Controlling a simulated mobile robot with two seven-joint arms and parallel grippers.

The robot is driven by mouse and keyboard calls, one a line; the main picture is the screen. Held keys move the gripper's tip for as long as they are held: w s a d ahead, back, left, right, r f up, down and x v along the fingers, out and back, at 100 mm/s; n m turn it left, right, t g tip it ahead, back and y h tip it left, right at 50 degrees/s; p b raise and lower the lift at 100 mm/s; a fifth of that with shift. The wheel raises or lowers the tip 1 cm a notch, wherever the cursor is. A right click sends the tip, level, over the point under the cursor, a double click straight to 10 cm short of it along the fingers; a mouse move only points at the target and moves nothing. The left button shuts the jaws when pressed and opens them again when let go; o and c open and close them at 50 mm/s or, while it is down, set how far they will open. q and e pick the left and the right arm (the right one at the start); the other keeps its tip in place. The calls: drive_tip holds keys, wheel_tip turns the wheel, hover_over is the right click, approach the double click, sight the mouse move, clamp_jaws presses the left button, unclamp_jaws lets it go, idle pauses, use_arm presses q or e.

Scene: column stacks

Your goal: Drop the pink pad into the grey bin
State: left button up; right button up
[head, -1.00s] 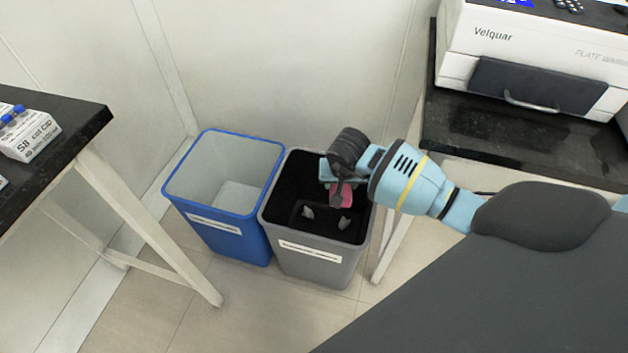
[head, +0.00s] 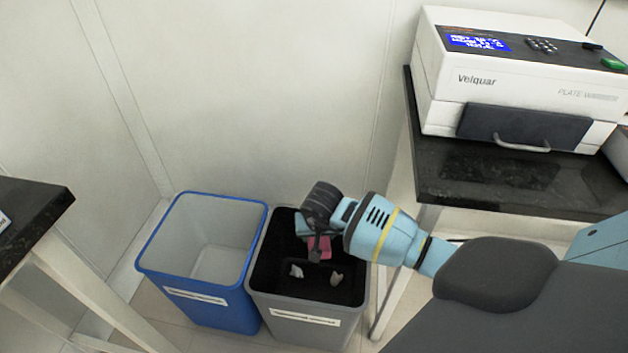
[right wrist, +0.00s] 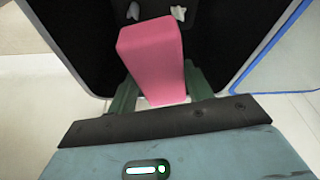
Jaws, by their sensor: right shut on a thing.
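The pink pad (head: 320,246) is held in my right gripper (head: 317,238), over the mouth of the grey bin (head: 300,327). In the right wrist view the pink pad (right wrist: 155,55) is a block between the green fingers of my right gripper (right wrist: 160,92), which is shut on it. The bin's dark inside lies beyond the pad, with small pale scraps (right wrist: 178,12) in it. The scraps (head: 297,271) also show in the head view. I cannot tell the pad's exact height relative to the rim. My left gripper is not in view.
A blue bin (head: 203,300) stands against the grey bin's left side. A dark bench (head: 480,180) with a white plate warmer (head: 500,85) is at the right. Another dark bench (head: 30,215) is at the left. A pale wall is behind the bins.

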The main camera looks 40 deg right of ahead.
wheel_tip(320, 180, down, 2)
drive_tip(key=shift+f+b, duration=0.15)
drive_tip(key=shift+b, duration=0.4)
drive_tip(key=shift+f+b, duration=0.3)
drive_tip(key=shift+f, duration=0.1)
drive_tip(key=o, duration=1)
drive_tip(key=shift+r, duration=0.1)
